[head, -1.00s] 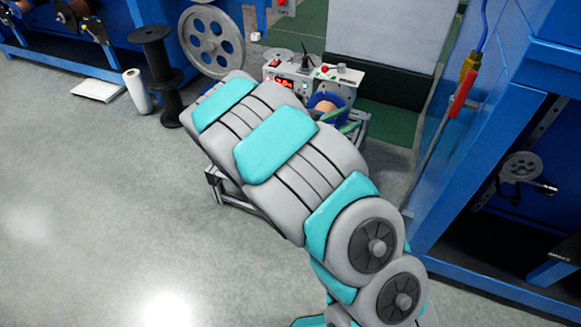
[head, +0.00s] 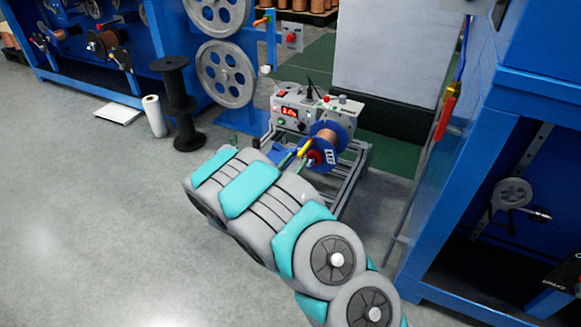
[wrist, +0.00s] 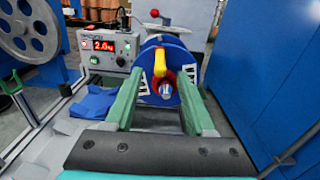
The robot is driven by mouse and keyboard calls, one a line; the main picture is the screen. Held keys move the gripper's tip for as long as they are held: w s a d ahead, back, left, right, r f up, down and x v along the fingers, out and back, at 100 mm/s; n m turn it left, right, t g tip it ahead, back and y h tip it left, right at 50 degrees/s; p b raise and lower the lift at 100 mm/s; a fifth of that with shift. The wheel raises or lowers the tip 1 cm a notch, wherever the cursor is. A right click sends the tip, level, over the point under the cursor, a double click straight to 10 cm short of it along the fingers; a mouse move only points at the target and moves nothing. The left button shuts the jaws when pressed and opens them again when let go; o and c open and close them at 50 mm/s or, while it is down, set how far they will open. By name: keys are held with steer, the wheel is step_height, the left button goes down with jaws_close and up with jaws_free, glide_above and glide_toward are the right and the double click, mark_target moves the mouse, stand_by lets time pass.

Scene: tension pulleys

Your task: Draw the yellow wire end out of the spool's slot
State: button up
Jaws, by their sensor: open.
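The blue spool (wrist: 172,52) sits on the bench machine, its flange facing my gripper in the wrist view. In the head view the spool (head: 341,131) shows copper-coloured winding. The yellow wire end (wrist: 160,63) is a short, thick yellow piece standing out at the upper part of the flange, above the hub. It also shows in the head view (head: 304,148). My gripper (wrist: 159,74) is open, its green fingers either side of the yellow end in the picture. No contact is visible; the exact depth gap cannot be told. The slot itself is not clearly visible.
A control box (wrist: 104,47) with a red display stands left of the spool. A blue cabinet (head: 500,110) stands to the right. A black spool (head: 180,100) and a white roll (head: 154,116) stand on the floor at left.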

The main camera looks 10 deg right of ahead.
mark_target(299, 156)
steer(key=shift+x, duration=2.35)
steer(key=shift+c, duration=0.2)
jaws_close()
